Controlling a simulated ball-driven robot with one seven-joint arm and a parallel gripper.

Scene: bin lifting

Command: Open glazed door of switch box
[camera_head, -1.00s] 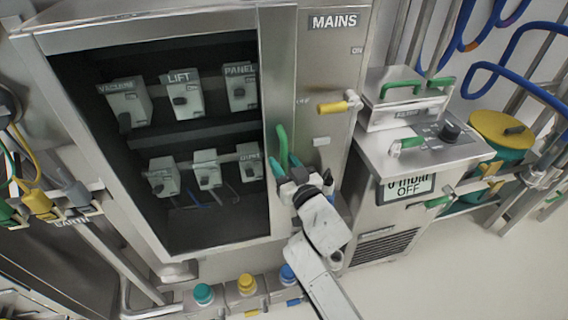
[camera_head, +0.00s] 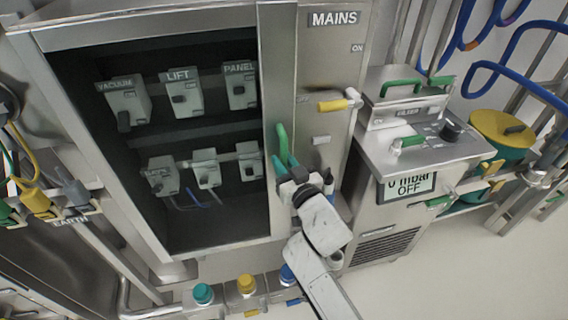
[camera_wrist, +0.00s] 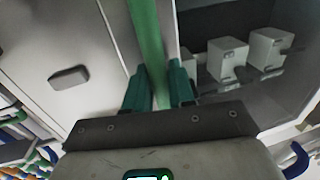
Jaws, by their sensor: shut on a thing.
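The switch box (camera_head: 330,70) is a metal cabinet. Its glazed door (camera_head: 277,70) has a metal frame along the right side, and several labelled switches show behind the pane. I see no clear gap at the door's edge. The green upright handle (camera_head: 282,138) is on the right strip of the door frame. My gripper (camera_head: 286,163) is shut on the lower part of this handle. In the wrist view, the green fingers of my gripper (camera_wrist: 160,82) stand on either side of the green handle (camera_wrist: 147,40). The fingers hide its lower end.
A yellow-handled lever (camera_head: 333,105) juts from the MAINS panel right of the door. A metal unit with a display (camera_head: 409,186) stands to the right. Coloured knobs (camera_head: 246,284) sit below the box. Open floor (camera_head: 470,270) lies at the lower right.

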